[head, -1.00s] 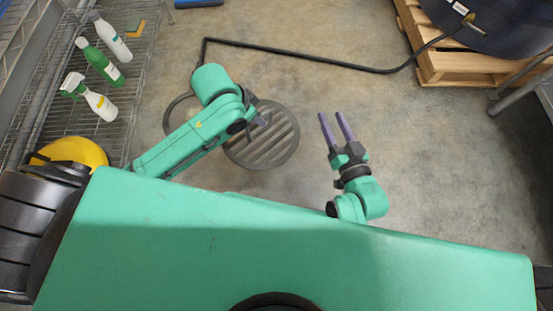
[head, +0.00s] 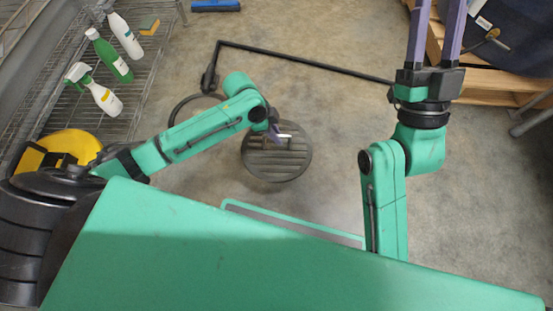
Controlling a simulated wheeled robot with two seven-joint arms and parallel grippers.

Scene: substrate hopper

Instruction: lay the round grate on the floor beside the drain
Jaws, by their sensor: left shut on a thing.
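The round grate (head: 277,165) is a dark grey slotted disc, seen nearly flat, just right of the drain. My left gripper (head: 276,134) is shut on it near its upper edge, beside a small pale bar on its top. I cannot tell whether the grate touches the floor. The drain (head: 172,110) shows as a dark ring in the concrete floor, partly hidden behind my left arm. My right gripper (head: 436,30) is raised close to the camera at upper right, its two purple fingers apart and empty.
A wire shelf (head: 60,115) with several bottles stands at left. The concrete floor right of the grate is clear.

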